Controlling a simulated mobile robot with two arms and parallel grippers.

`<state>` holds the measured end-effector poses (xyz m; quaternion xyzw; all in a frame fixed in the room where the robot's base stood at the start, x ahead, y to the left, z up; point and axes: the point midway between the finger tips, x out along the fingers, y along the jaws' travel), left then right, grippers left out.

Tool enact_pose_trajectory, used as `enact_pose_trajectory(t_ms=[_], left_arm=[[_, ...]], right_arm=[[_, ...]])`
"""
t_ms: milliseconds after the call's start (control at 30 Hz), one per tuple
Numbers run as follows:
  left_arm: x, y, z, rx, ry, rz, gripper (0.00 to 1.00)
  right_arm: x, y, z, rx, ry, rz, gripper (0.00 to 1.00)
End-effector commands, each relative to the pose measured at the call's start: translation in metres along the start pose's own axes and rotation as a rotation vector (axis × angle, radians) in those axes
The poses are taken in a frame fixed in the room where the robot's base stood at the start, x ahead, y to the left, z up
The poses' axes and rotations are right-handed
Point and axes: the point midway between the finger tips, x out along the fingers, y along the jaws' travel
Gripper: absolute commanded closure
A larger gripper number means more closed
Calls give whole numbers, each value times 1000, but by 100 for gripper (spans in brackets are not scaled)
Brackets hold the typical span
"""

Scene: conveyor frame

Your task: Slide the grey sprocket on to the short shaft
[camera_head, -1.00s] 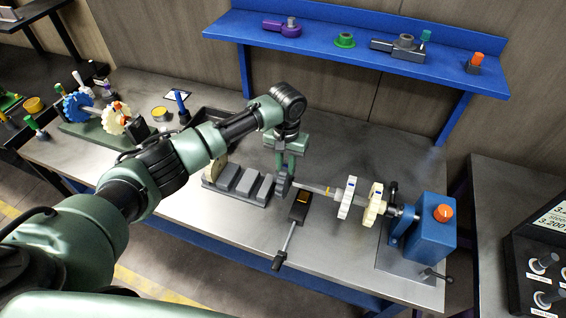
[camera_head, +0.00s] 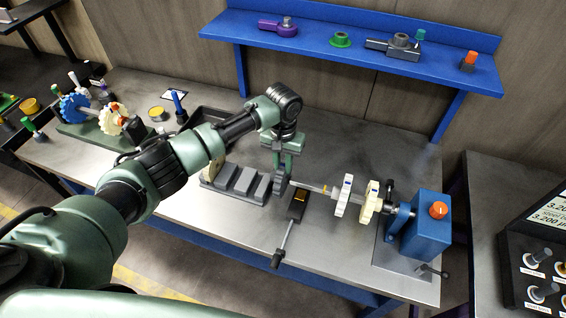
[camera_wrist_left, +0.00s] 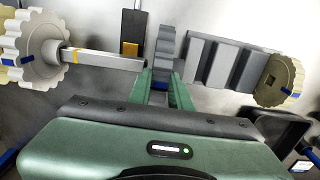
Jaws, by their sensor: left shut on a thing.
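The grey sprocket (camera_head: 281,187) is held edge-on in my left gripper (camera_head: 281,173), above the table. In the left wrist view the grey sprocket (camera_wrist_left: 165,50) stands upright between the fingertips of my left gripper (camera_wrist_left: 164,82). The grey shaft (camera_head: 315,188) with a yellow band points at the sprocket from the right. In the wrist view the shaft (camera_wrist_left: 110,61) ends right beside the sprocket's face; I cannot tell whether they touch. Two cream sprockets, the nearer (camera_head: 343,195) and the farther (camera_head: 370,201), sit on the shaft towards the blue gearbox (camera_head: 428,229). My right gripper is out of view.
A grey stepped block (camera_head: 244,182) lies left of the sprocket. A black block with a yellow top (camera_head: 298,205) and a lever (camera_head: 283,247) stands below the shaft. A blue shelf (camera_head: 340,66) holds several parts behind.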

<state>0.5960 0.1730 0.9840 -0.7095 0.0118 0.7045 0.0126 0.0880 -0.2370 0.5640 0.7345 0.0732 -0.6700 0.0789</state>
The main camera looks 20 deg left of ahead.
Motion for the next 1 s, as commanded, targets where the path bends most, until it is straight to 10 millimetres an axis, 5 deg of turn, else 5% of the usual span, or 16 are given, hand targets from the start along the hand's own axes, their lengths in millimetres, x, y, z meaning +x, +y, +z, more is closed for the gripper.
enact_pose_trajectory(t_ms=[1000], left_arm=[[-1, 16, 0, 0, 1, 1, 100]], right_arm=[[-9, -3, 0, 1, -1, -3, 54]])
